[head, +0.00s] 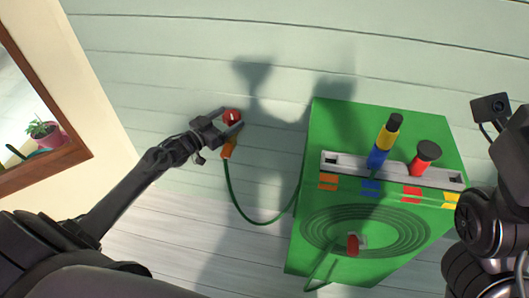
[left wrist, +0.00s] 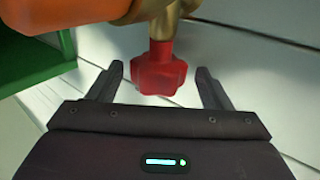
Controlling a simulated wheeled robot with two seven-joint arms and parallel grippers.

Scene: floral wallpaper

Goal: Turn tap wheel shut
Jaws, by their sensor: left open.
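The tap wheel (head: 231,116) is a small red lobed knob on a brass tap at the pale green plank wall. In the left wrist view the red wheel (left wrist: 158,74) hangs from the brass tap body (left wrist: 163,27). My left gripper (head: 228,121) is open around the wheel, and its two fingers (left wrist: 160,73) stand on either side of it. A gap shows between the wheel and each finger. The right arm shows at the right edge of the head view, but its gripper's fingers are not seen.
An orange connector (head: 228,150) joins the tap to a green hose (head: 243,214). The hose runs to a green box (head: 335,118) carrying a grey rack (head: 345,162) with coloured tools. A window with a potted plant (head: 44,130) is at the left.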

